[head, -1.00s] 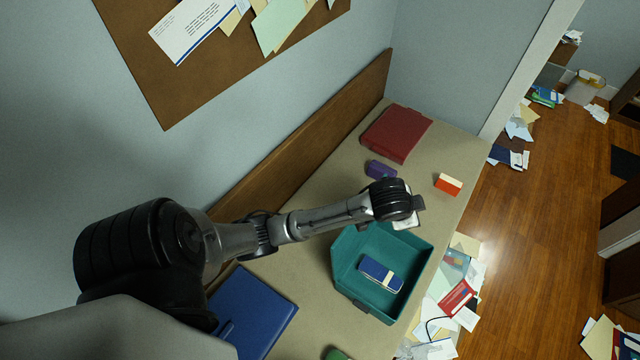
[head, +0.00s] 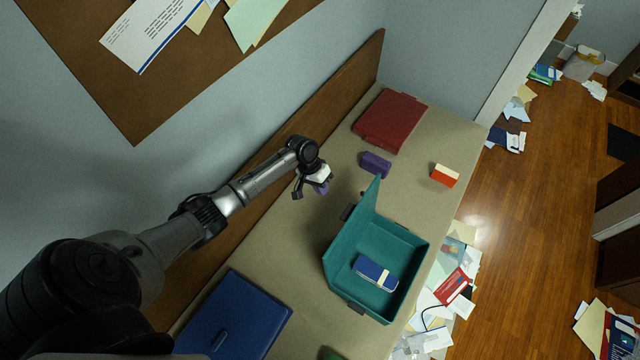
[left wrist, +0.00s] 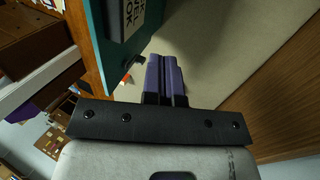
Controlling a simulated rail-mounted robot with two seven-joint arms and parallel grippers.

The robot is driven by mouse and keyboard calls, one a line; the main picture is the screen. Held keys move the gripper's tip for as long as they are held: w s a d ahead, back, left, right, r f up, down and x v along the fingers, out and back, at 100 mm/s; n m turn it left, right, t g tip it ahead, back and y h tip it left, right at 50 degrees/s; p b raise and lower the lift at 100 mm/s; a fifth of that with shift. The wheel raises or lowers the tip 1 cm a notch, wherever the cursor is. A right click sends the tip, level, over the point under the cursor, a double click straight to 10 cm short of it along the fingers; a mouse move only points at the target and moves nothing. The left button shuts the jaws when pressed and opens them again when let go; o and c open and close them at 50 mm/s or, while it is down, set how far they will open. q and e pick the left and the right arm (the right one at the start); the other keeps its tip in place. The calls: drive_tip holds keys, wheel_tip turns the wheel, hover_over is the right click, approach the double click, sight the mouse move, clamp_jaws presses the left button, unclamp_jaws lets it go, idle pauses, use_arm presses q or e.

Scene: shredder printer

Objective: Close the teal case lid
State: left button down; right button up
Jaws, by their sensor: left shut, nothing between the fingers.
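The teal case (head: 408,262) sits on the desk in the head view, with a blue item with a pale band (head: 375,272) inside. Its lid (head: 354,228) stands raised on the wall side, seen nearly edge-on. In the left wrist view the teal lid (left wrist: 93,32) shows close by at upper left, with a dark lettered label on it. My left gripper (head: 320,188) is on the wall side of the lid, apart from it in the head view. Its purple fingers (left wrist: 166,75) are together and empty. My right gripper is not in view.
A red case (head: 390,120), a purple block (head: 375,163) and an orange-and-white block (head: 445,175) lie on the far desk. A blue case (head: 235,315) lies nearer. A wooden backboard (head: 345,98) runs along the wall. Papers litter the floor beyond the right desk edge.

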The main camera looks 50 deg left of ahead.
use_arm(q)
drive_tip(key=w+d+f, duration=0.1)
drive_tip(key=d+f, duration=0.4)
drive_tip(key=d, duration=0.1)
drive_tip(key=shift+w+d+f, duration=0.15)
drive_tip(key=shift+w+f, duration=0.05)
drive_tip(key=shift+w, duration=0.15)
